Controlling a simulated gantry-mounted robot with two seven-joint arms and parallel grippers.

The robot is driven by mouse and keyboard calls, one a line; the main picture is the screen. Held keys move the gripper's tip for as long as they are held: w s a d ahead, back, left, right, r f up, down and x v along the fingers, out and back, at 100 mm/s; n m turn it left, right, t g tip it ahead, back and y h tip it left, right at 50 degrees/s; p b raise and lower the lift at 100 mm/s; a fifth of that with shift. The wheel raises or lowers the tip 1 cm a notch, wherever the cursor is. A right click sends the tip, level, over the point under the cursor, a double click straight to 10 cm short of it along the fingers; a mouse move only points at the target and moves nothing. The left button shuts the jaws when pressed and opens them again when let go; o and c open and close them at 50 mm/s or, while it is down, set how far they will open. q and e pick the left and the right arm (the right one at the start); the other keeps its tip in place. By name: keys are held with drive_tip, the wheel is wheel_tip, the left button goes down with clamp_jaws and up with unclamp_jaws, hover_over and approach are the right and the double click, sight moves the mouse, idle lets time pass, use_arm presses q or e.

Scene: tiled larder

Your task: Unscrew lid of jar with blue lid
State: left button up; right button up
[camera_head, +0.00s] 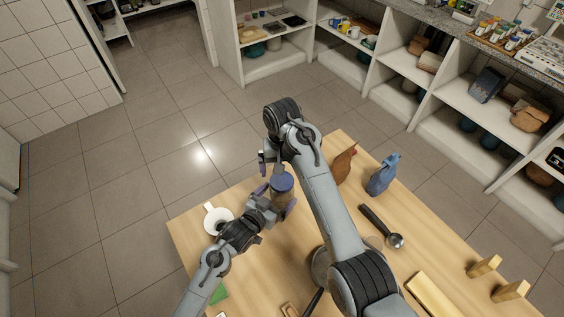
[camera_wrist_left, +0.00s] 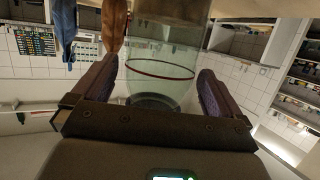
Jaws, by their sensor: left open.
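The jar (camera_head: 279,196) stands near the far edge of the wooden table, with its blue lid (camera_head: 282,182) on top. My left gripper (camera_head: 276,199) is open, with its purple-padded fingers on either side of the jar body. In the left wrist view the clear jar (camera_wrist_left: 165,55), with a dark red ring around it, lies between the spread fingers of the left gripper (camera_wrist_left: 153,90), with gaps visible on both sides. My right gripper (camera_head: 270,163) is just beyond and above the lid, partly hidden by its own arm; its opening cannot be made out.
A brown bag-like item (camera_head: 343,166) and a blue one (camera_head: 383,176) stand to the right. A dark ladle (camera_head: 381,226) and wooden blocks (camera_head: 484,266) lie farther right. My right arm crosses the table's middle.

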drive_tip(key=shift+r+p, duration=0.6)
drive_tip(key=shift+r, duration=0.15)
use_arm(q)
drive_tip(key=v, duration=0.7)
drive_tip(key=shift+s, duration=0.25)
drive_tip(key=shift+a, duration=0.1)
